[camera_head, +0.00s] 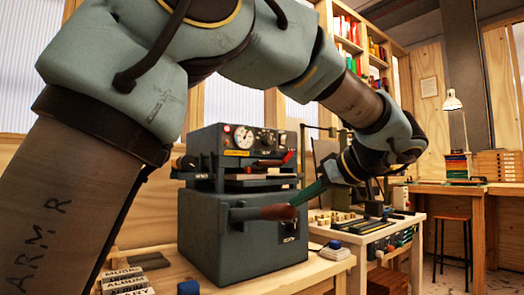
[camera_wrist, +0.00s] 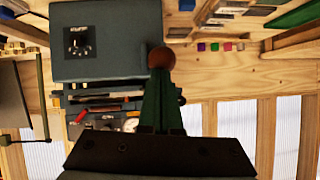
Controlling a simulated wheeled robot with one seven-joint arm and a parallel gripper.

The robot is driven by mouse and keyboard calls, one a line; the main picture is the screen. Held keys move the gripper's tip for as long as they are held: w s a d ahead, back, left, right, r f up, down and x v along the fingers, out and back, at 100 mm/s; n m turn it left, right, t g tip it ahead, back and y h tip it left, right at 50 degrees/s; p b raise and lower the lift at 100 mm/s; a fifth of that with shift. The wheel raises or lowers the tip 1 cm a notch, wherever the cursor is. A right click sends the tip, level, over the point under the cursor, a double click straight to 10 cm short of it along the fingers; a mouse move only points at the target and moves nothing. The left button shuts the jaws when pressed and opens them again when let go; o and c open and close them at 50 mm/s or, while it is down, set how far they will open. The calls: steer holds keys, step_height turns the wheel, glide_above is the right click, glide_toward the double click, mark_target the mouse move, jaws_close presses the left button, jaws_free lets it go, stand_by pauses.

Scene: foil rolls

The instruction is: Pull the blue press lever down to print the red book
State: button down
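The press (camera_head: 240,240) is a blue-grey machine with a gauge on its upper front, standing on a wooden bench. Its body also shows in the wrist view (camera_wrist: 105,40), upside down. The lever has a brown rounded handle (camera_head: 266,212) that lies roughly level across the press's front. In the wrist view the handle's end shows as a brown ball (camera_wrist: 161,57). My gripper (camera_head: 299,203) has green fingers that reach down to the handle's right end. Its fingers look close together and meet the handle; I cannot tell whether the handle is between them. No printed red book can be made out.
Small blocks with lettering (camera_head: 126,281) lie at the bench's front left. A white table (camera_head: 375,235) with trays stands to the right. A wooden stool (camera_head: 455,222) and desk are farther back.

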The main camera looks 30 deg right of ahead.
mark_target(294, 217)
steer(key=f, duration=0.1)
steer(key=f+b, duration=0.2)
steer(key=shift+s+f+t, duration=0.1)
steer(key=shift+s+t, duration=0.15)
steer(key=shift+t, duration=0.15)
steer(key=f+b, duration=0.2)
steer(key=b, duration=0.1)
steer(key=shift+s+f, duration=0.2)
steer(key=shift+f, duration=0.15)
stand_by(1.1)
steer(key=shift+w, duration=0.1)
